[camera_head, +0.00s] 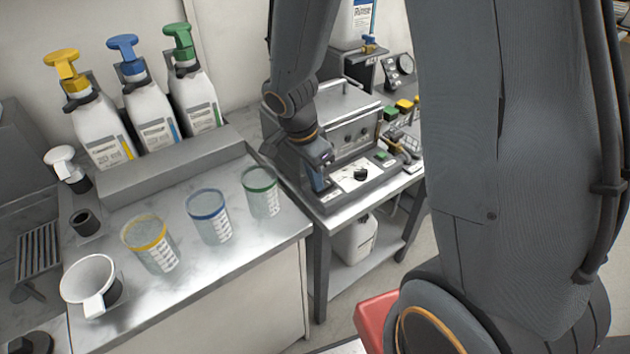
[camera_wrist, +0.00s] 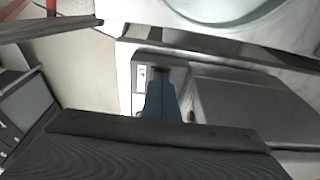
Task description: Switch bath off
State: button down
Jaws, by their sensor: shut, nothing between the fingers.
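The bath (camera_head: 345,125) is a metal lidded box on a side table. Its front control panel (camera_head: 385,182) carries a black knob on a white plate and a green button. My gripper (camera_head: 320,188) points down at the left end of that panel, with its fingers shut and empty. In the wrist view the bluish fingers (camera_wrist: 162,100) are over the grey panel, beside a small pale plate (camera_wrist: 141,78) with a dark detail on it. I cannot tell whether the fingertips touch the panel. My fingers may hide part of the panel's left end.
The steel counter (camera_head: 215,262) at left holds measuring cups with yellow (camera_head: 150,245), blue (camera_head: 210,217) and green (camera_head: 262,192) rims. Pump bottles stand behind them. A white container (camera_head: 356,240) sits on the shelf below the bath. Gauges and small fittings stand right of the bath.

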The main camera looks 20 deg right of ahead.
jog(key=shift+s, duration=0.1)
jog(key=shift+d, duration=0.1)
jog(key=shift+w+d+r, duration=0.15)
jog(key=shift+d, duration=0.2)
jog(key=shift+w+d+r, duration=0.1)
jog(key=shift+d, duration=0.25)
jog(key=shift+a+r+p, duration=0.1)
jog(key=shift+r+p, duration=0.45)
jog(key=shift+p, duration=0.05)
jog(key=s+a+v, duration=0.1)
jog(key=a+v, duration=0.1)
jog(key=v, duration=1)
jog(key=shift+a+f, duration=0.15)
jog(key=shift+a, duration=0.3)
